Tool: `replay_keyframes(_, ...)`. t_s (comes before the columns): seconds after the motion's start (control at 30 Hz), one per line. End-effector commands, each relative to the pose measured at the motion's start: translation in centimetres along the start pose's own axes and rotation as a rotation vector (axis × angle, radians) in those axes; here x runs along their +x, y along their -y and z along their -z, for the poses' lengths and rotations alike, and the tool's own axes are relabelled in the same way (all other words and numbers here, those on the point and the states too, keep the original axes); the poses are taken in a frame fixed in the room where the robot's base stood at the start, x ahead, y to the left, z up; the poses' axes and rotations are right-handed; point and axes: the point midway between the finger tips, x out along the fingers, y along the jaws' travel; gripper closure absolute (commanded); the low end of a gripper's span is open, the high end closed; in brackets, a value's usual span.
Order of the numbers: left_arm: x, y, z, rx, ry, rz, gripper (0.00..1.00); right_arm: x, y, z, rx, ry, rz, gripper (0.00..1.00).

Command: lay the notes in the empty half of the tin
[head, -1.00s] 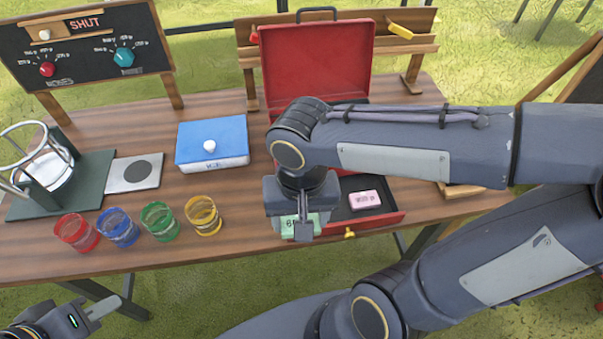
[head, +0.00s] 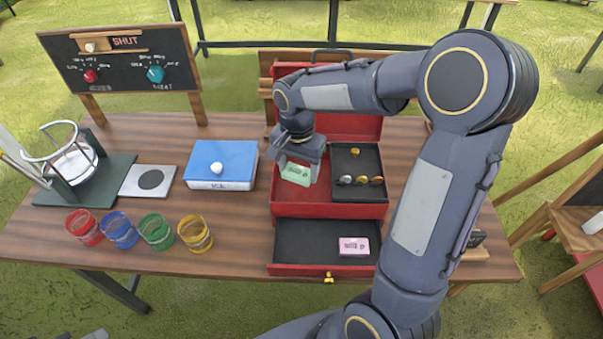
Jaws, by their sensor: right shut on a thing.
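The red tin (head: 278,208) stands open on the table, its lid up at the back. Its left half shows a bare red inside, and its right half has a dark tray (head: 345,165) with several coins. My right gripper (head: 298,170) is shut on a green bundle of notes (head: 294,176), held over the tin's left half. Whether the bundle touches the floor there I cannot tell. A pink bundle of notes (head: 353,247) lies in the pulled-out front drawer (head: 305,243), at its right side. Only a sliver of my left gripper (head: 95,334) shows at the bottom edge.
A blue-lidded box (head: 232,158) stands left of the tin. Several coloured glass jars (head: 158,230) line the front left, with a grey plate (head: 148,181) and a wire stand (head: 72,160) behind. A blackboard panel (head: 120,62) reads SHUT. My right arm covers the table's right side.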

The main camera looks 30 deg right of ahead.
Motion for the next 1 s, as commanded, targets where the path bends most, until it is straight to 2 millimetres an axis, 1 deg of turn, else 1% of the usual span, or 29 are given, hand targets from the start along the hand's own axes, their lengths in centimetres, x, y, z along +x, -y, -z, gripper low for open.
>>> replay_keyframes(0.03, -0.1, -0.1, 0.1, 0.000, 0.000, 0.000, 0.72, 1.1, 0.0, 0.8, 0.002, 0.003, -0.005, 0.59)
replay_keyframes(0.1, -0.3, -0.1, 0.1, 0.000, 0.000, 0.000, 0.72, 2.1, 0.2, 1.6, 0.001, 0.002, -0.003, 0.59)
replay_keyframes(0.2, -0.3, -0.2, 0.2, 0.000, 0.000, 0.000, 0.72, 3.0, 0.4, 2.4, 0.000, 0.001, -0.002, 0.59)
replay_keyframes(0.37, -0.5, -0.2, 0.2, 0.000, 0.000, 0.000, 0.72, 4.0, 0.6, 3.2, 0.001, 0.001, -0.001, 0.59)
replay_keyframes(0.43, -0.6, -0.2, 0.3, 0.000, 0.000, 0.000, 0.72, 4.9, 0.6, 3.7, -0.001, 0.002, -0.002, 0.59)
replay_keyframes(0.5, -0.5, -0.2, 0.3, 0.000, 0.000, 0.000, 0.72, 6.1, 0.6, 3.6, -0.002, 0.002, -0.003, 0.59)
replay_keyframes(0.6, -0.6, -0.2, 0.3, 0.000, 0.000, 0.000, 0.72, 7.2, 0.6, 3.5, -0.002, 0.002, -0.002, 0.59)
replay_keyframes(0.7, -0.6, -0.2, 0.3, 0.000, 0.000, 0.000, 0.72, 7.5, 0.7, 3.5, -0.002, 0.001, 0.000, 0.59)
replay_keyframes(0.9, -0.5, -0.2, 0.3, 0.000, 0.000, 0.000, 0.72, 7.5, 0.7, 3.5, -0.002, 0.000, 0.001, 0.59)
replay_keyframes(1.0, -0.2, -0.1, 0.1, 0.000, 0.000, 0.000, 0.72, 7.9, 0.7, 3.5, -0.002, 0.000, 0.001, 0.59)
